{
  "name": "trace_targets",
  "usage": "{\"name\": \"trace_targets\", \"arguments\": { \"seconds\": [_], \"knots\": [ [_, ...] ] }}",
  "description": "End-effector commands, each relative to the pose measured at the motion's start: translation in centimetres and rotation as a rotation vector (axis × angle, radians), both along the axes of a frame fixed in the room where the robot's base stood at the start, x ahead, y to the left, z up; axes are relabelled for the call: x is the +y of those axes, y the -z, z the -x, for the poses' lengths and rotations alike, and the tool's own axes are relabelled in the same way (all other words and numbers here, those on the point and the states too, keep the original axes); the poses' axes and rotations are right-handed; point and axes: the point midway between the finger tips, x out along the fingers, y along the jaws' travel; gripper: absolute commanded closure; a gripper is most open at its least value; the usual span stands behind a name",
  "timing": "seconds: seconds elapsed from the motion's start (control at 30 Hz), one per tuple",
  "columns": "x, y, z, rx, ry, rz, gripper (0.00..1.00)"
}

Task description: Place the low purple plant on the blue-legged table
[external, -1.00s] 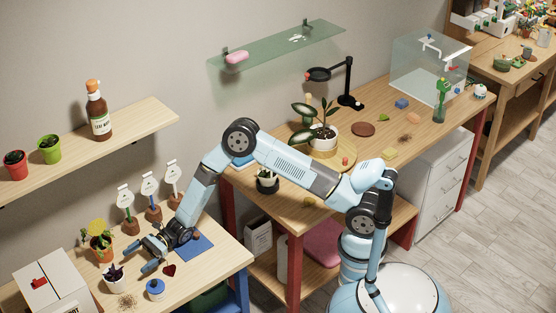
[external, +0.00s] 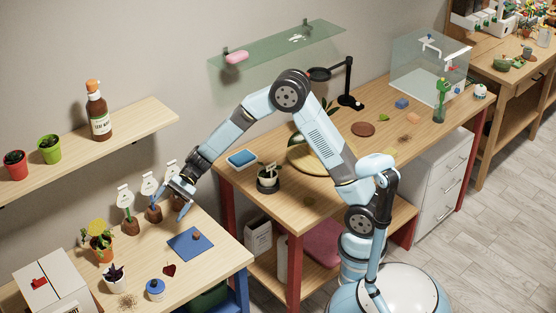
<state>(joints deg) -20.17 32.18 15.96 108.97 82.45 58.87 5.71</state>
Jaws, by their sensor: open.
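The low purple plant (external: 115,275), dark leaves in a small white pot, stands upright on the blue-legged table (external: 215,258), near its front left. The table has a light wood top, and a blue leg shows at its right corner. My gripper (external: 174,204) is open and empty above the back of this table. It is up and to the right of the plant, well apart from it, and partly covers the rightmost white-topped marker.
A yellow-flowered plant (external: 99,240), a blue-lidded jar (external: 155,289), a dark red heart (external: 169,269) and a white box (external: 52,283) stand near the plant. A blue mat (external: 190,242) lies to the right. A wall shelf (external: 95,150) hangs above.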

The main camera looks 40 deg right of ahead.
Motion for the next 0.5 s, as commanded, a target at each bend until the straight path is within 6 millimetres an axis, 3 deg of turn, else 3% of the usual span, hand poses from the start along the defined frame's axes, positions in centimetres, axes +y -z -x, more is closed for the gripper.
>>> {"name": "trace_targets", "arguments": {
  "seconds": [0.1, 0.5],
  "knots": [
    [-3.7, -2.6, 0.6, -0.114, -0.033, 0.052, 0.00],
    [-16.4, -8.7, 3.8, -0.461, -0.123, 0.272, 0.00]
  ]
}}
